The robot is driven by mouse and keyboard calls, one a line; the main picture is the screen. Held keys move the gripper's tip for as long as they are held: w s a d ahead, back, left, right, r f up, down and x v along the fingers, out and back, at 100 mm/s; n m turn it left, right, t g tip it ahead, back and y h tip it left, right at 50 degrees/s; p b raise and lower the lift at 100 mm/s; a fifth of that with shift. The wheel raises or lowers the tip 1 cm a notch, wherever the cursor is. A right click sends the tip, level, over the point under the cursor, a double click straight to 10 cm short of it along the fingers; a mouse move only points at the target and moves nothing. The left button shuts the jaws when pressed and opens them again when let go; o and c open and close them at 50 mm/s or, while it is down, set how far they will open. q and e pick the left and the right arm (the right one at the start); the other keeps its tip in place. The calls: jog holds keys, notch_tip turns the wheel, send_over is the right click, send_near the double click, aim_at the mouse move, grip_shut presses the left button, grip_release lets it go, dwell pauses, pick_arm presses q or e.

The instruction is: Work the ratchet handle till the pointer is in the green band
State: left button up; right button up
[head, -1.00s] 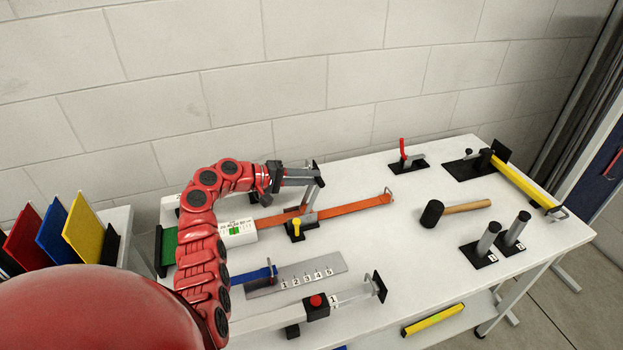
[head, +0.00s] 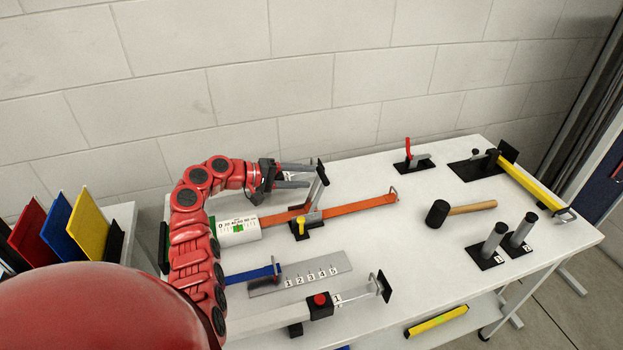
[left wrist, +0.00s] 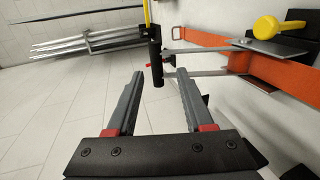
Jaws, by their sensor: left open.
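The ratchet handle, a grey lever with a black grip (head: 323,172), stands up from its base beside the orange strap (head: 355,206). A white gauge (head: 232,231) with a numbered scale and a green band sits at the strap's left end; its pointer is too small to read. My left gripper (head: 311,174) is open, its fingers level and directed at the grip. In the left wrist view the black grip (left wrist: 155,62) shows between the open fingertips, at or just beyond them, and nothing is clamped. My right gripper is out of view.
A yellow knob (head: 301,226) stands at the ratchet base. In front lie a numbered plate (head: 300,275) and a clamp with a red button (head: 320,300). A mallet (head: 440,213) and dark posts (head: 521,228) are to the right. The wall is behind.

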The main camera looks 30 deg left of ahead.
pick_arm(q)
jog(key=b+v, duration=0.2)
jog(key=v, duration=1.2)
jog(key=shift+s, duration=0.2)
jog(key=shift+a, duration=0.1)
